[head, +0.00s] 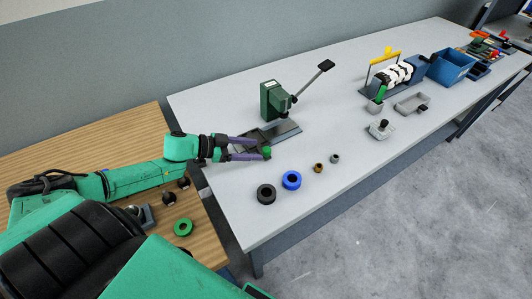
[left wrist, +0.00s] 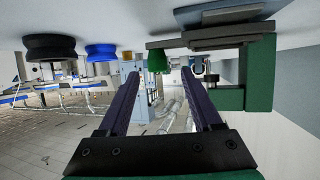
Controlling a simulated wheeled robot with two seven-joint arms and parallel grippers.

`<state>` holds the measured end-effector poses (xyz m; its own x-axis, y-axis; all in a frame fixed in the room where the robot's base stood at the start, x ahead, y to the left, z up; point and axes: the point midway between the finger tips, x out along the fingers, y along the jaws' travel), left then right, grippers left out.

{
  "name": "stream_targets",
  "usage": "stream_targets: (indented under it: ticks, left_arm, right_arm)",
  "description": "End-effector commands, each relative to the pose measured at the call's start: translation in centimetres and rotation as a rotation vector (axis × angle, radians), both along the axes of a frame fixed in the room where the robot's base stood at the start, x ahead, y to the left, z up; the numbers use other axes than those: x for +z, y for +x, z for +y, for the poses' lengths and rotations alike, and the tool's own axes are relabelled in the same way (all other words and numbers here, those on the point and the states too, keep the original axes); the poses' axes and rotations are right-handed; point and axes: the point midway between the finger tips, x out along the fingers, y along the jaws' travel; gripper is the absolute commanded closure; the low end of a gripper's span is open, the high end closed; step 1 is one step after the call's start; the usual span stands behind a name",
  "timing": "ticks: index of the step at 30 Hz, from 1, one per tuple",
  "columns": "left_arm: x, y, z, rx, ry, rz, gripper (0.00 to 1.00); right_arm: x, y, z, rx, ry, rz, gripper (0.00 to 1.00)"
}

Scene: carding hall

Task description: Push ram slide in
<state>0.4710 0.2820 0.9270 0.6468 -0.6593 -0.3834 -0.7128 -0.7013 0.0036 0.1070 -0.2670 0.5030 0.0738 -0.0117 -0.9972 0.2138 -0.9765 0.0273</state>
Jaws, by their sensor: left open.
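The green press (head: 271,101) stands on the grey bench with its lever raised to the right. A dark slide plate (head: 248,139) lies low at its foot, and a green knob (head: 267,152) is at its near end. My left gripper (head: 261,148) is open and low over the bench, its fingers reaching right toward the knob. In the left wrist view, which is upside down, the knob (left wrist: 158,61) appears between the fingertips (left wrist: 161,74); I cannot tell whether they touch. The press (left wrist: 259,75) is at the right there. My right gripper is not in view.
A black ring (head: 266,193), a blue ring (head: 291,180) and two small bushings (head: 319,168) lie in front of the press. A blue bin (head: 451,66) and a yellow-handled fixture stand further right. A green ring (head: 183,227) is on the wooden table.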

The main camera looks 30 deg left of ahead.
Motion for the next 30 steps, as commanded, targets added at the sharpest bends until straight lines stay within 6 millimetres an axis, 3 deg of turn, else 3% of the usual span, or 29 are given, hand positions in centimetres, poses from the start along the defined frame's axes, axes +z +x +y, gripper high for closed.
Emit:
stream_targets:
  ticks: [4,9,18,19,21,24,30]
  left_arm:
    - [-0.9,1.8,-1.8,0.0,-0.003,-0.004,0.34]
    - [-1.8,3.2,-3.2,0.003,-0.003,-0.001,0.34]
    - [-2.1,3.5,-3.6,-0.001,-0.001,0.001,0.34]
    - [-2.1,3.5,-3.6,-0.001,-0.001,0.001,0.41]
    - [-2.1,3.4,-3.6,-0.001,-0.001,0.001,0.68]
    - [-2.0,3.4,-3.6,-0.001,-0.001,0.001,1.0]
    - [-2.0,3.4,-3.6,-0.001,-0.001,0.001,1.0]
  right_arm:
    - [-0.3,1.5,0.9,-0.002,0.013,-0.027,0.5]
    - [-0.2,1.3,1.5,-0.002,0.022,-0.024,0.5]
    - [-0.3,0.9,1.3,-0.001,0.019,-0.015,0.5]
    - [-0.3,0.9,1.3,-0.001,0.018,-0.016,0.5]
    - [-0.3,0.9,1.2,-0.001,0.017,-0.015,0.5]
    - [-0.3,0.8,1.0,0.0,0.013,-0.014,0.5]
    - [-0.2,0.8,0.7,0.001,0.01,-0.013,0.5]
